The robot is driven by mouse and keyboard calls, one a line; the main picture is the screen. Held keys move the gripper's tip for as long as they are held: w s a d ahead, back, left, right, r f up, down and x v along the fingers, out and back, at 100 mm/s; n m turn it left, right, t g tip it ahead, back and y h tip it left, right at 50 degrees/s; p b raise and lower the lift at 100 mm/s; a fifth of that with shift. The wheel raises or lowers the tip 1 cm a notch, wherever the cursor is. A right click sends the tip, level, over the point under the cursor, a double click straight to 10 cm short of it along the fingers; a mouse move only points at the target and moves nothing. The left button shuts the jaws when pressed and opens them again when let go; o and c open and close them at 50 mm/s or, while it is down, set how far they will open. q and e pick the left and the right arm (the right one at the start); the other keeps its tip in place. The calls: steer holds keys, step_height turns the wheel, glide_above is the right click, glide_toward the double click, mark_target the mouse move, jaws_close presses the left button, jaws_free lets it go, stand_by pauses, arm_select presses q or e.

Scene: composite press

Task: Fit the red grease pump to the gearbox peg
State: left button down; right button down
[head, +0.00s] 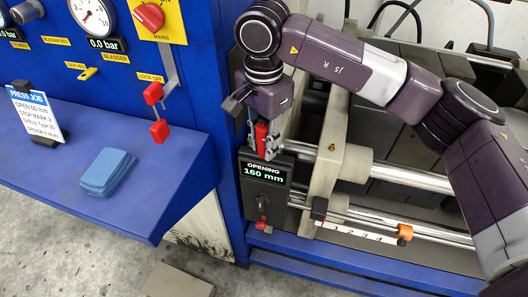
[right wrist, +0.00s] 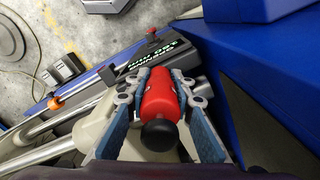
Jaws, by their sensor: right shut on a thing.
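The red grease pump (head: 261,136) is a small red cylinder above the dark box with the opening display. In the right wrist view the red grease pump (right wrist: 160,96) shows large, with a black rounded end toward the camera. My right gripper (head: 262,146) points down with its fingers on both sides of the pump. In the wrist view my right gripper (right wrist: 162,88) is shut on the pump. The far end of the pump is hidden, so I cannot tell whether it touches anything below. I cannot make out the gearbox peg. My left gripper is not in view.
The display box (head: 264,172) reads opening 160 mm. Steel rods (head: 410,177) and a pale press block (head: 325,150) lie right of it. A blue ledge (head: 60,178) with blue cloths (head: 107,171) and a sign (head: 37,113) is at left. Red lock-off levers (head: 158,131) hang nearby.

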steer(key=c, duration=1.6)
jaws_free()
step_height(320, 180, up, 12)
